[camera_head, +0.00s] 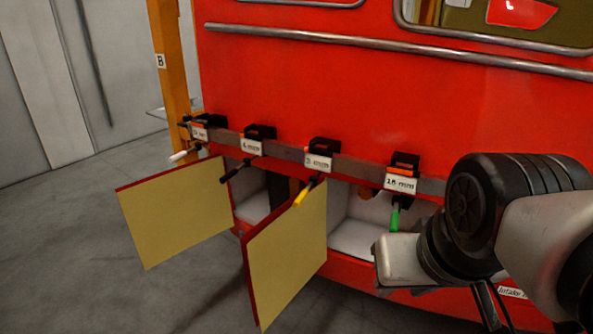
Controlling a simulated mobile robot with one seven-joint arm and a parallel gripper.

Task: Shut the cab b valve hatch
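Two hatch doors stand open on the red nosecone, both swung outward with tan inner faces and red edges. One is the left door (175,212), the other the right door (287,255). Behind them are pale open compartments (362,235). I cannot read which door is the valve hatch; a post at the left carries a "B" sign (160,61). My gripper end (399,262), a pale block on my arm, is right of the right door and in front of the nosecone, apart from both doors. Its fingers cannot be made out.
A grey rail (283,151) above the hatches holds several black clamps with size labels and coloured handles. The yellow handle (305,192) hangs at the right door's top edge; a green one (395,218) hangs near my gripper. Grey floor (60,250) at left is clear.

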